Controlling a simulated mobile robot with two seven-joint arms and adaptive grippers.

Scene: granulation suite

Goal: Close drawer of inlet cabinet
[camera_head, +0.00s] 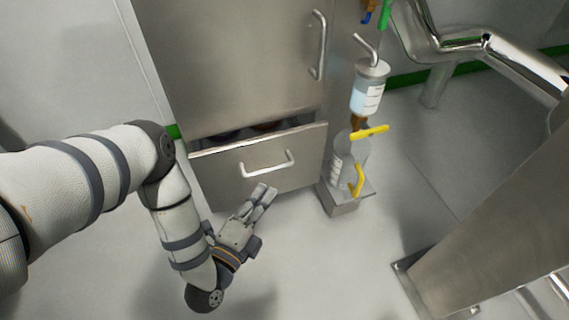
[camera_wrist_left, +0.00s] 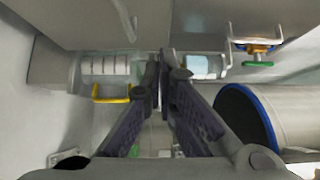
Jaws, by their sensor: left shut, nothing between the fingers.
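The steel inlet cabinet (camera_head: 235,60) stands at the top centre of the head view. Its bottom drawer (camera_head: 225,170) is pulled out a little, with a dark gap along its top edge where dark contents show. The drawer's bar handle (camera_head: 268,165) is on its front. My left gripper (camera_head: 266,194) is shut and empty, just in front of and below the drawer front, near the handle; I cannot tell whether it touches. In the left wrist view the shut left fingers (camera_wrist_left: 161,72) point toward steel surfaces. My right gripper is not in view.
Right of the drawer, bottles with yellow handles (camera_head: 357,180) stand on a small steel base (camera_head: 347,205). A clear bottle with a dispenser (camera_head: 369,90) is above. Steel pipes (camera_head: 480,45) and a large steel body (camera_head: 500,240) are at the right. The floor (camera_head: 330,270) in front is clear.

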